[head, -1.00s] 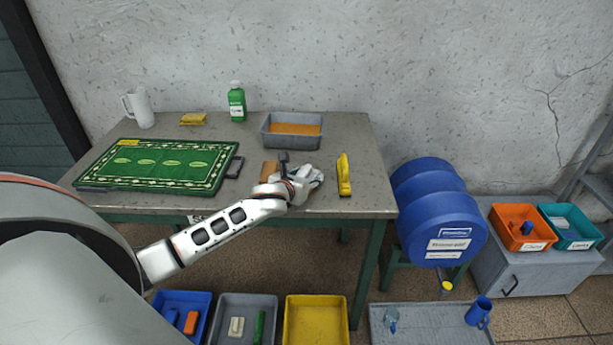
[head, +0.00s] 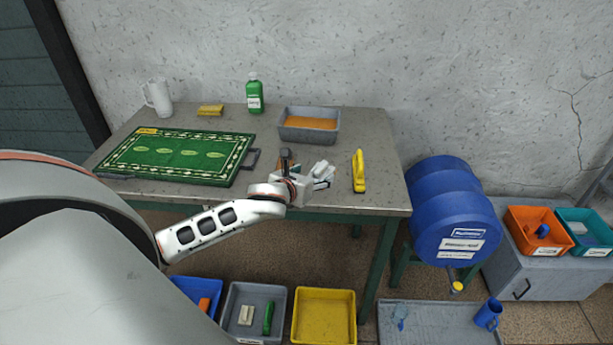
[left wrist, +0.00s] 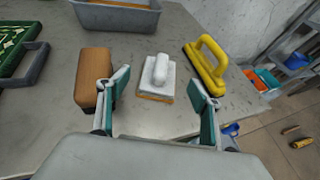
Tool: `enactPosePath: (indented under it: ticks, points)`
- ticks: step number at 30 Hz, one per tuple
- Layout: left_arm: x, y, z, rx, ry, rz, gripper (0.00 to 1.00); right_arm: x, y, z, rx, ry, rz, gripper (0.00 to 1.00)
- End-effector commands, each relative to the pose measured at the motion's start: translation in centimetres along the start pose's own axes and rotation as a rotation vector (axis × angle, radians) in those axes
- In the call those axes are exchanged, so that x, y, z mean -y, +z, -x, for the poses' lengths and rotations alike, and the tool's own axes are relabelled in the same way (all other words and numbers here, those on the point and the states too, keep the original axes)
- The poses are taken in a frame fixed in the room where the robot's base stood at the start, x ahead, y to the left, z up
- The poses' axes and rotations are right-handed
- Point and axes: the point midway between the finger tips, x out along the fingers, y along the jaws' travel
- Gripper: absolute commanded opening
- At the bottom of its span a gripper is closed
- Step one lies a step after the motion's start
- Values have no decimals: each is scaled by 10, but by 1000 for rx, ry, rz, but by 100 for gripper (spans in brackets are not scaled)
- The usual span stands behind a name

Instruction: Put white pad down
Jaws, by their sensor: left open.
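The white pad (left wrist: 157,72) has a white handle on top and a tan-orange underside. In the left wrist view it rests on the grey table, ahead of and between the spread fingers of my left gripper (left wrist: 158,92), with a visible gap on each side. In the head view my left gripper (head: 314,180) is over the table's front part, and the pad is hard to tell apart from its pale fingers. The left gripper is open and empty. My right gripper is not in view.
A brown block (left wrist: 93,77) is close by the left finger. A yellow handled brush (head: 359,172) is to the right. A grey tub (head: 309,125) stands behind, and a green rug (head: 182,155) lies left. A blue drum (head: 450,215) stands right of the table.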

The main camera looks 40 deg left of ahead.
Motion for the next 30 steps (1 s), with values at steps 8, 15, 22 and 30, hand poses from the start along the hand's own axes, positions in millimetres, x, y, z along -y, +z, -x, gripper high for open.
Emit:
enactPosePath:
  ticks: [8,15,22,30]
  points:
    - [0,1,39,1,1,-1,65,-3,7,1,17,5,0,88]
    - [0,1,45,2,0,0,65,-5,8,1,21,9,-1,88]
    - [0,1,45,2,0,0,65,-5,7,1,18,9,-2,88]
    - [2,-2,46,-2,0,21,65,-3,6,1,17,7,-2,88]
